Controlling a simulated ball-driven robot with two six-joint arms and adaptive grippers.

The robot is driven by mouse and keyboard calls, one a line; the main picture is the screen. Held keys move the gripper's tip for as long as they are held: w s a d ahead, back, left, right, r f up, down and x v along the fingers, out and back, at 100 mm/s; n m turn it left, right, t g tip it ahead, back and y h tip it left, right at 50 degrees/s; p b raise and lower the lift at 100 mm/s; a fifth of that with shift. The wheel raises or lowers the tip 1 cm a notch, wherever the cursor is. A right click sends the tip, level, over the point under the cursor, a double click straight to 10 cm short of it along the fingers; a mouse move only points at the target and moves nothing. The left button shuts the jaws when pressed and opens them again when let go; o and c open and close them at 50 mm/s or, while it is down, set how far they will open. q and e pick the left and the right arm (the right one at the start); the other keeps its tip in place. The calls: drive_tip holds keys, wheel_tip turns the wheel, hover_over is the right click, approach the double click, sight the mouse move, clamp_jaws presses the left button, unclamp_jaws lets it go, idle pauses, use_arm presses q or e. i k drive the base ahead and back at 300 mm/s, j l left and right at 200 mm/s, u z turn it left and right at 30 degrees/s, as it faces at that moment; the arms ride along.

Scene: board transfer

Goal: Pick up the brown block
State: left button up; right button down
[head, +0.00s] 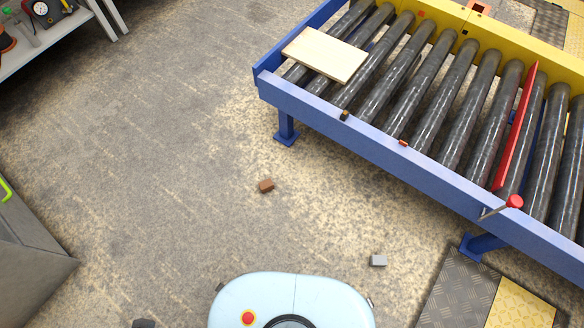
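The brown block (265,186) is a small box lying on the grey, worn floor (180,170), near the middle of the head view. It is on open floor between the conveyor and my light blue base, with nothing touching it. I make out neither of my grippers. A small dark part shows at the bottom edge, left of my base, too cut off to identify.
A grey block (379,261) lies on the floor at the lower right. A blue-framed roller conveyor (375,148) carries a pale board (325,55). A shelf (50,35) stands upper left, a grey cabinet (35,255) lower left. Floor around the brown block is clear.

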sight(266, 185)
drive_tip(key=u, duration=0.5)
drive_tip(key=i+j+z, duration=0.2)
drive_tip(key=j, duration=0.15)
drive_tip(key=i+j+z, duration=0.2)
drive_tip(key=j, duration=0.15)
drive_tip(key=i+j+z, duration=0.15)
drive_tip(key=j, duration=0.2)
drive_tip(key=j+z, duration=0.2)
drive_tip(key=j, duration=0.2)
drive_tip(key=i+j+z, duration=0.2)
drive_tip(key=j, duration=0.2)
drive_tip(key=k, duration=0.05)
